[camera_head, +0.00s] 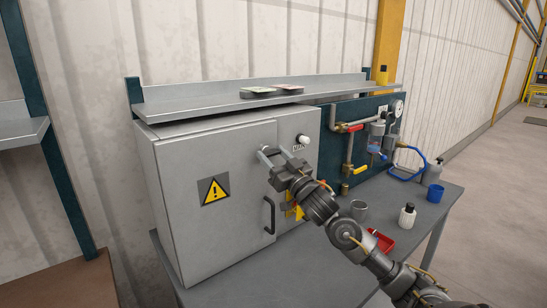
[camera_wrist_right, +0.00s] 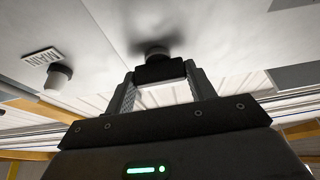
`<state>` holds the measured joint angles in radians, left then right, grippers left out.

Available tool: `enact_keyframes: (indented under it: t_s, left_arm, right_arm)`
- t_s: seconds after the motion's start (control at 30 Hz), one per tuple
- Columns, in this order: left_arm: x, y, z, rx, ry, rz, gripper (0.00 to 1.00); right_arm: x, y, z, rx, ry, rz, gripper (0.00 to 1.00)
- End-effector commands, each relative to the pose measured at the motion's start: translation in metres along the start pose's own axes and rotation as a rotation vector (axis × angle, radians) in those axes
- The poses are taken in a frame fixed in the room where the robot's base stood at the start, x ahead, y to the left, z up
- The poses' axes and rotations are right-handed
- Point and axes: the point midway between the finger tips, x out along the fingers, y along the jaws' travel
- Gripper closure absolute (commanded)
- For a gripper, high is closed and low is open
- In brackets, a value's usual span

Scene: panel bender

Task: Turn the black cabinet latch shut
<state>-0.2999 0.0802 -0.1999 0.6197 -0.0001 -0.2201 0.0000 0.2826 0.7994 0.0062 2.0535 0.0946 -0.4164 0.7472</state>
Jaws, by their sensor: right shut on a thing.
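The grey cabinet (camera_head: 185,235) stands on the workbench, with a yellow warning sign (camera_head: 214,190) and a black bar handle (camera_head: 269,216) on its door. My right gripper (camera_head: 277,158) is at the upper right part of the cabinet front, near the door's edge. In the right wrist view it is shut on the black latch (camera_wrist_right: 160,72), whose round base (camera_wrist_right: 156,51) meets the cabinet face. The latch lies between the two fingers (camera_wrist_right: 162,88). In the head view my gripper hides the latch. My left gripper is not in view.
A white knob (camera_head: 303,140) is right of my gripper; in the wrist view it sits beside a MAIN label (camera_wrist_right: 42,57). A shelf (camera_head: 210,105) overhangs the cabinet.

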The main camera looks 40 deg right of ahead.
Motion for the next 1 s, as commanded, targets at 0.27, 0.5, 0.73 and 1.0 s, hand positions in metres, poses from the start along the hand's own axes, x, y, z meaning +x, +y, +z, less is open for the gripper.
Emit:
enact_keyframes:
  t_s: [0.27,0.5,0.73,1.0]
  left_arm:
    - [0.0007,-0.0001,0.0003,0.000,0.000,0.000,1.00]
    - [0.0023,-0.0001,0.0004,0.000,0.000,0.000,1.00]
    - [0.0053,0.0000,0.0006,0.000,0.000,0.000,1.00]
    - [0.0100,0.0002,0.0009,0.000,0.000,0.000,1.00]
  right_arm:
    - [-0.0001,0.0024,0.0009,-0.081,-0.003,-0.032,0.68]
    - [0.0000,0.0033,0.0009,-0.252,-0.003,-0.104,0.68]
    - [0.0001,0.0040,-0.0001,-0.454,-0.001,-0.187,0.68]
    - [0.0003,0.0046,-0.0005,-0.693,-0.001,-0.286,0.68]
